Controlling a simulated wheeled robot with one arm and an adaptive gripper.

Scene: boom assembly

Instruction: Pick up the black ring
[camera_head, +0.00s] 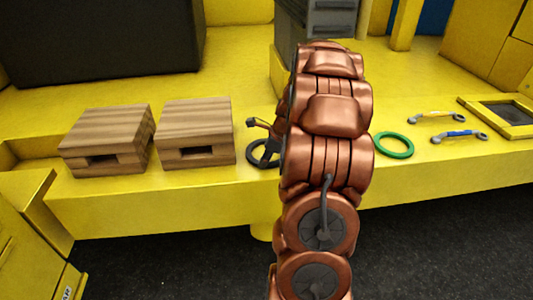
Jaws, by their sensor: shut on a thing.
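The black ring (254,157) lies at the yellow ledge, just left of my copper-coloured arm, and its right part is hidden. My gripper (268,149) is dark, mostly hidden behind the arm, and reaches down at the ring. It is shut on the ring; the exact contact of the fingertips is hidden. The ring looks flat and still at the level of the ledge; I cannot tell whether it is clear of the surface.
Two wooden blocks (195,131) with slots stand left of the ring. A small orange-and-grey piece (258,123) shows just behind it. Right of my arm lie a green ring (381,150), a yellow handle (436,117), a blue handle (459,134) and a framed dark panel (484,103).

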